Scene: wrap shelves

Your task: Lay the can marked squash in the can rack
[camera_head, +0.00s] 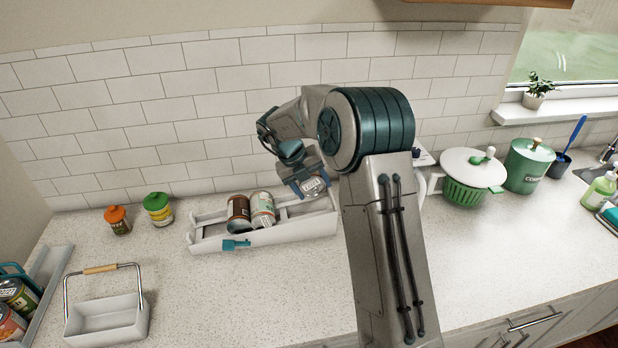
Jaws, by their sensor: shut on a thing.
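The white can rack (285,236) lies on the counter against the tiled wall, with a teal clip on its front. My gripper (310,182) is over the rack's right part, shut on a pale can (314,186) with a dark printed mark. The mark is too small to read, so I cannot tell if it says squash. I cannot tell whether this can touches the rack. My arm hides the rack's right end.
An orange-lidded jar (117,221) and a green-lidded jar (158,211) stand left of the rack. A handled caddy (108,320) and a tray of cans (45,285) are at front left. A green colander pot (467,185) and canister (527,165) stand right. The front-middle counter is clear.

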